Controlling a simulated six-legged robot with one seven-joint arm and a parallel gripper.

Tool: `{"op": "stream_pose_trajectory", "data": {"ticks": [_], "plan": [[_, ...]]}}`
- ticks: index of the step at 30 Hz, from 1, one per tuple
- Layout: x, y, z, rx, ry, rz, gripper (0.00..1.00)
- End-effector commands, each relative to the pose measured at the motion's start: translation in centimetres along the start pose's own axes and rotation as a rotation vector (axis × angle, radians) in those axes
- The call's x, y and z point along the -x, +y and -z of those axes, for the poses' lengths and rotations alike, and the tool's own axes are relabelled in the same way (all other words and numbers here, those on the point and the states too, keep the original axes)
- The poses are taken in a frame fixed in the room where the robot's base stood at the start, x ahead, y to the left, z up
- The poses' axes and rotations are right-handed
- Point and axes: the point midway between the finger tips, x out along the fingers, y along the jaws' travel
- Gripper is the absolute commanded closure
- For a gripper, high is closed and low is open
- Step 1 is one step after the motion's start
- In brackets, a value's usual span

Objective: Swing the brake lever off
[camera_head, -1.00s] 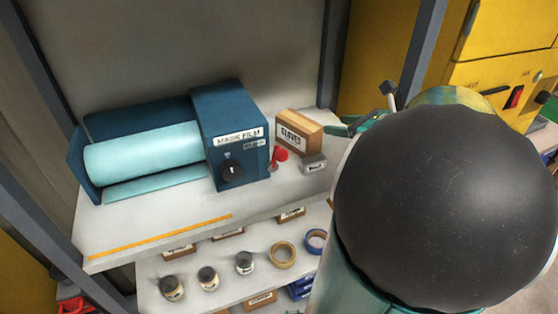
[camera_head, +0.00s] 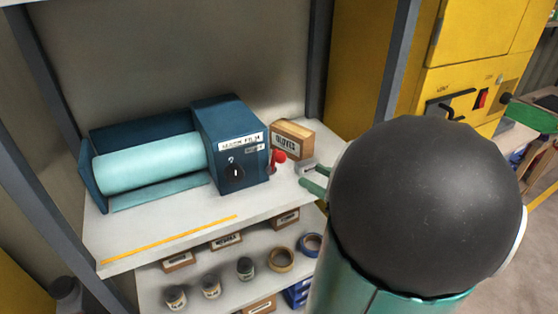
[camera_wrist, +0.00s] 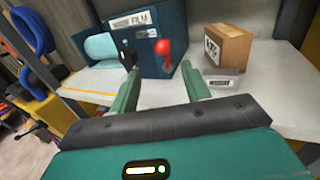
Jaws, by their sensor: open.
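The brake lever (camera_head: 278,157) is small and red, with a round knob. It sits on the right side of the blue mask film dispenser (camera_head: 226,143), which holds a pale blue roll (camera_head: 150,163). In the wrist view the red lever (camera_wrist: 163,48) stands upright ahead, between the lines of my two fingers. My gripper (camera_head: 314,180) is open and empty, to the right of the lever and apart from it. In the wrist view the green fingers of my gripper (camera_wrist: 160,72) point toward the dispenser's side. My arm hides part of the shelf in the head view.
A brown gloves box (camera_head: 292,139) stands behind and right of the lever. A small grey labelled block (camera_wrist: 221,84) sits in front of it. A black dial (camera_head: 234,172) is on the dispenser front. Jars and tape rolls (camera_head: 280,259) fill the shelf below.

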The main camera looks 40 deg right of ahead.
Motion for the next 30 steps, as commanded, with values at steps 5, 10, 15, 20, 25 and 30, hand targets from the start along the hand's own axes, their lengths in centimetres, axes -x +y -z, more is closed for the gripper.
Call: {"op": "stream_pose_trajectory", "data": {"ticks": [5,10,15,20,25,30], "plan": [[-3.6,-0.1,0.0,-0.001,0.001,-0.004,0.53],[-7.0,-0.1,0.1,-0.002,0.002,-0.004,0.53],[-9.7,0.1,0.1,-0.001,0.002,-0.003,0.53],[-11.0,0.2,0.0,-0.001,0.001,0.0,0.53],[-11.2,0.3,0.0,-0.001,0.001,0.001,0.53],[-11.2,0.3,0.0,-0.001,0.001,0.001,0.61]]}}
